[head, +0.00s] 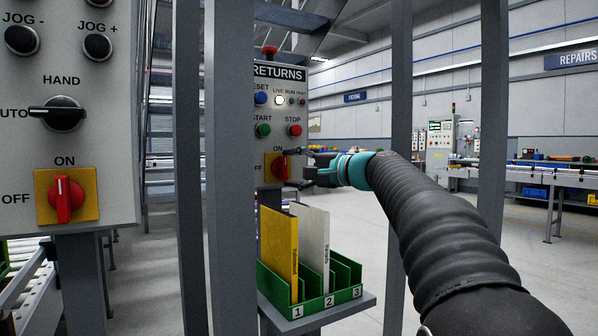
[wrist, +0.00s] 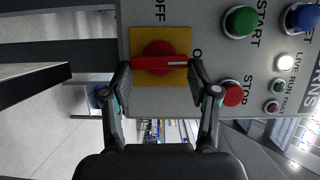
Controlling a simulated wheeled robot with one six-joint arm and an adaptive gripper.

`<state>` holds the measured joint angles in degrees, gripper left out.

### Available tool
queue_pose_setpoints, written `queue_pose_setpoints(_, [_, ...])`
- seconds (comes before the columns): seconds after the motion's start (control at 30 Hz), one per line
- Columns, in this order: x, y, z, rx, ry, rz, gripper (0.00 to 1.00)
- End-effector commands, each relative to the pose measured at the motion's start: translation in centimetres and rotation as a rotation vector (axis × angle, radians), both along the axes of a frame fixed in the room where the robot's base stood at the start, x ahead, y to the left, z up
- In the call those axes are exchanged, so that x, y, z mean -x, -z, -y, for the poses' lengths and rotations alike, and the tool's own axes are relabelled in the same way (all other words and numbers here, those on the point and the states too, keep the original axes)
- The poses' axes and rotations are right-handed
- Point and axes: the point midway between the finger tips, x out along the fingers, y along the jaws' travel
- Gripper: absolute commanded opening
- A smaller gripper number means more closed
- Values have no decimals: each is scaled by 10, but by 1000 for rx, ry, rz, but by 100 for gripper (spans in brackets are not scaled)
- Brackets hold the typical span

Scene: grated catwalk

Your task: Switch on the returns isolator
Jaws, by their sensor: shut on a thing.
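The returns isolator is a red rotary handle (wrist: 158,63) on a yellow plate (wrist: 180,84), low on the grey RETURNS panel (head: 281,103). In the wrist view the panel appears turned on its side, with OFF above the plate and ON at its right. The handle lies toward ON, its white mark at that end. My gripper (wrist: 160,80) is shut on the handle, one finger at each end. In the head view my gripper (head: 290,167) reaches the handle from the right and partly hides it and the plate.
The white LIVE lamp (wrist: 285,62) looks lit. The STOP button (wrist: 232,93) sits close to one finger. Grey posts (head: 231,170) stand left of my arm. A green rack (head: 310,300) with binders is below. A nearer panel (head: 66,110) at left has a similar red isolator.

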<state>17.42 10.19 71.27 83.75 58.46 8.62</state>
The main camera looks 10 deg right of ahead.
Motion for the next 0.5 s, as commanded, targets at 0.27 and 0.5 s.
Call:
queue_pose_setpoints(0.27, [-1,0,0,-49,2,-14,26])
queue_pose_setpoints(0.5, [0,0,0,-52,2,-15,26])
